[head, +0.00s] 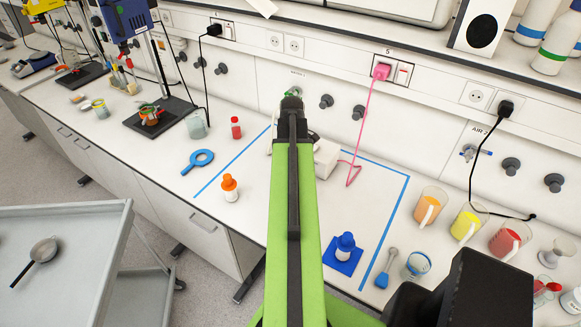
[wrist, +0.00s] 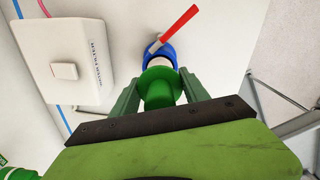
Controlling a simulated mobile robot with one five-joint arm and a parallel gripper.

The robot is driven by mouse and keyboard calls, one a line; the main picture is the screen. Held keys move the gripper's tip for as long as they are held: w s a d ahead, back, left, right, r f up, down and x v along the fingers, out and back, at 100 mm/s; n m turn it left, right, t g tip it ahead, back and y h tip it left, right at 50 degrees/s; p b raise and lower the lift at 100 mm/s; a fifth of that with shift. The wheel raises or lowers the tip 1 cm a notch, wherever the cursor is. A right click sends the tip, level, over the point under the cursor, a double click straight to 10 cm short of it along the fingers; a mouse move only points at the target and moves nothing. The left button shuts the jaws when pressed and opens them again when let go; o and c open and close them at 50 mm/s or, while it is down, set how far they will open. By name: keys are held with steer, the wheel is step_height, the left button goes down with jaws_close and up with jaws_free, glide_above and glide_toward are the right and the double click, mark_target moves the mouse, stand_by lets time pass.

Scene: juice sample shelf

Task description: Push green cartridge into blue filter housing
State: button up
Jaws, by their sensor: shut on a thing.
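My gripper (wrist: 160,80) shows in the wrist view with one finger on each side of the green cartridge (wrist: 158,92), shut on it. The cartridge is a round green piece with a wider collar. The blue filter housing (wrist: 168,51) lies straight beyond it, with a white part between the blue and the green and a red lever (wrist: 177,28) across it. The cartridge overlaps the near side of the housing in this view; I cannot tell how deep it sits. In the head view my arm hides the gripper, cartridge and housing.
A white box with a switch (wrist: 66,68) stands left of the housing, close to my gripper. On the bench are an orange-capped bottle (head: 229,187), a blue-capped bottle (head: 345,246) on a blue mat and a blue ring tool (head: 199,160). Beakers (head: 429,205) stand at the right.

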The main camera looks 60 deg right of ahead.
steer(key=shift+r+p, duration=0.35)
steer(key=shift+r, duration=0.2)
steer(key=o, duration=1.6)
steer(key=shift+c, duration=0.2)
step_height(320, 180, up, 12)
steer(key=p, duration=1.2)
steer(key=shift+r, duration=0.1)
steer(key=shift+f, duration=0.2)
